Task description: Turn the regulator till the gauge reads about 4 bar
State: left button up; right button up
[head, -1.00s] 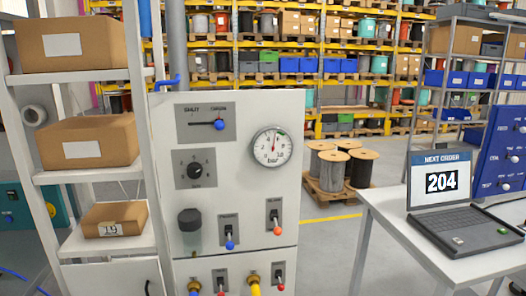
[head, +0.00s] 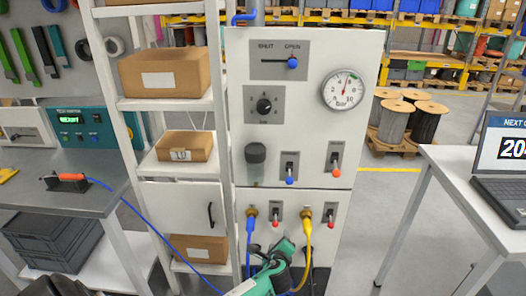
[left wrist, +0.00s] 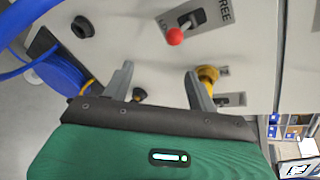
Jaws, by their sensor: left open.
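The regulator is most likely the black round knob (head: 264,106) on a grey plate with dial marks, below the SHUT/OPEN lever (head: 292,62), which stands at the OPEN end. The round white gauge (head: 343,90) is at the panel's upper right; its needle points up and slightly right, near a green mark, with digits too small to read surely. My left gripper (head: 283,252) is low in front of the panel's lower part, well below the knob. In the left wrist view its fingers (left wrist: 158,88) are apart with nothing between them. My right gripper is not in view.
Blue and yellow hoses (head: 305,236) hang from couplings low on the panel, close to my left gripper. A red-tipped lever (left wrist: 175,36) is ahead of it. A shelf with boxes (head: 165,72) stands left; a laptop table (head: 445,165) stands right. Floor between is clear.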

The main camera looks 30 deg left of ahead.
pick_arm(q)
notch_tip(320, 180, up, 21)
jog(key=w+m+t+y, duration=0.2)
jog(key=t+y, duration=0.1)
jog(key=t+y+p, duration=0.1)
jog(key=y, duration=0.4)
send_near(264, 110)
jog(key=shift+n, duration=0.4)
jog(key=p+x, duration=0.6)
jog(key=x, duration=0.1)
jog(key=shift+a+r, duration=0.15)
jog(key=shift+r, duration=0.1)
jog(key=shift+x, duration=0.8)
jog(key=shift+w+f, duration=0.1)
jog(key=shift+f, duration=0.05)
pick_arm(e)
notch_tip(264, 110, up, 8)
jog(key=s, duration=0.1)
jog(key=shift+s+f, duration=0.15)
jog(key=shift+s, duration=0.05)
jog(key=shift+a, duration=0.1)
pick_arm(q)
jog(key=c, duration=1)
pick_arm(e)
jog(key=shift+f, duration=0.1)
